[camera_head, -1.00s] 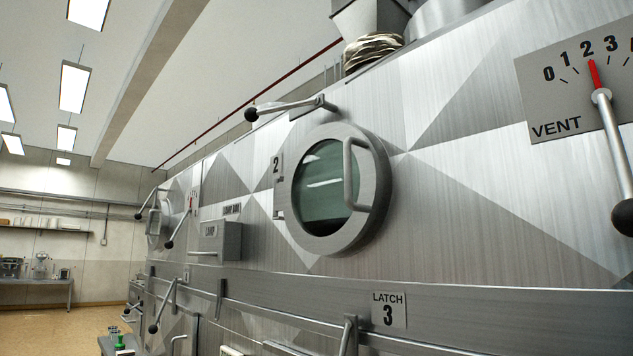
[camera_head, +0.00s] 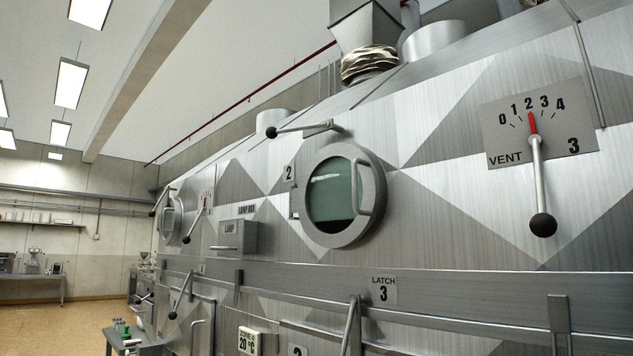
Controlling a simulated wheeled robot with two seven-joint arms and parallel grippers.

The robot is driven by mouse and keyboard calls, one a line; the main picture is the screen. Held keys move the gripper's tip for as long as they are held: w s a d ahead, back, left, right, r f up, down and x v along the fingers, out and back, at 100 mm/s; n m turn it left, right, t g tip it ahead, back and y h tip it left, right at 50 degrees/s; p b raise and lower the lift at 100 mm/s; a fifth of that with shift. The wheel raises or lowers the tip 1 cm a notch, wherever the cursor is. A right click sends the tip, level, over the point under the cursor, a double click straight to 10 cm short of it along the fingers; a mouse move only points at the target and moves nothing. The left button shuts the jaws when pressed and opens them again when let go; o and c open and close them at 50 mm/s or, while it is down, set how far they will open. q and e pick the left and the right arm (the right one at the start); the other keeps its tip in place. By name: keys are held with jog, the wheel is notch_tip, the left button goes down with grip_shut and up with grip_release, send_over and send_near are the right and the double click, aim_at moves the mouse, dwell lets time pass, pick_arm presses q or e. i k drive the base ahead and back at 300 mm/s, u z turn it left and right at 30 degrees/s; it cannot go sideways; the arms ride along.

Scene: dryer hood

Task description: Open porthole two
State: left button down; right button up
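Porthole two (camera_head: 341,195) is a round window with a thick steel rim and greenish glass, set in the sloping hood wall. It looks closed, with its rim flat against the wall. A bar handle (camera_head: 364,187) stands on the right side of its rim. The plate with the number 2 (camera_head: 290,174) is at its upper left. A lever with a black ball end (camera_head: 298,129) sits just above it, the ball pointing left. Neither of my grippers is in view.
The vent 3 dial (camera_head: 537,124) has a long lever hanging down at the right. A lamp box (camera_head: 237,236) juts out left of the porthole. Below run a rail, the latch 3 plate (camera_head: 384,290) and upright levers. Open floor (camera_head: 60,326) lies at the far left.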

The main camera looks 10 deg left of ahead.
aim_at(339, 204)
jog(key=u, duration=1.9)
jog(key=i, duration=1.4)
jog(key=z, duration=0.95)
